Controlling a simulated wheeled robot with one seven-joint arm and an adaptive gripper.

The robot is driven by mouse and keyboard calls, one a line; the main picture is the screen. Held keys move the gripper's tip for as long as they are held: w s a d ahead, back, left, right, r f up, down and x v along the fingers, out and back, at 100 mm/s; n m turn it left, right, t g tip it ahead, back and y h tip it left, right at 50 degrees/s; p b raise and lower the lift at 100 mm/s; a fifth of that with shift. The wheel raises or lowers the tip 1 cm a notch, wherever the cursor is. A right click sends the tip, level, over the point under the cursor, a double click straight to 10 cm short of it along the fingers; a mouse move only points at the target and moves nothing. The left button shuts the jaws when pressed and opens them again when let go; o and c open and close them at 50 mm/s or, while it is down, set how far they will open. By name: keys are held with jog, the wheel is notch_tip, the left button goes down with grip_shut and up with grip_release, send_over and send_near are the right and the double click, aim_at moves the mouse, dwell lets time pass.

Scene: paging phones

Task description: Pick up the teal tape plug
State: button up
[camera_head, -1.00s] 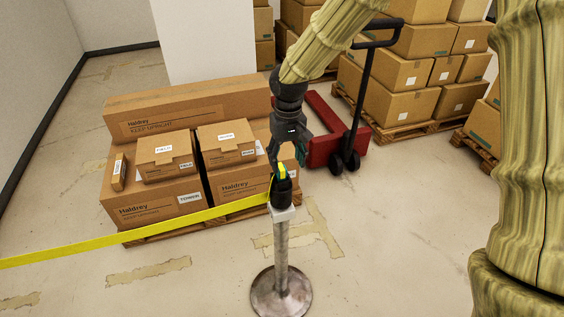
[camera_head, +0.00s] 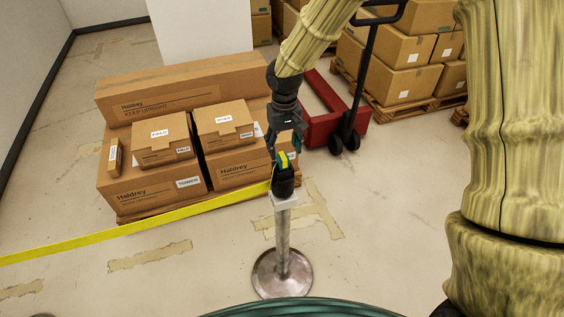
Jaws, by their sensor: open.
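A barrier post with a round metal base (camera_head: 282,274) stands on the floor and carries a black head (camera_head: 284,182) at its top. Yellow tape (camera_head: 130,229) runs from this head out to the left edge. At the top of the head is a small yellow piece with teal beside it, which looks like the tape plug (camera_head: 283,160). My gripper (camera_head: 285,157) is open and points down over the head, with its fingers around or beside the plug. The fingers partly hide the plug, and I cannot tell whether they touch it.
Cardboard boxes (camera_head: 150,184) stand on a pallet behind the tape at left. A red pallet jack (camera_head: 325,126) with a black handle stands behind my gripper. More boxes (camera_head: 405,82) are stacked on pallets at the back right. The floor around the post is clear.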

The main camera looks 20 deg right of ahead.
aim_at(283, 157)
jog(key=shift+s+a+f+p, duration=0.1)
jog(key=shift+f+p, duration=1.1)
jog(key=shift+f, duration=1.4)
jog(key=shift+a, duration=0.1)
jog(key=c, duration=1.1)
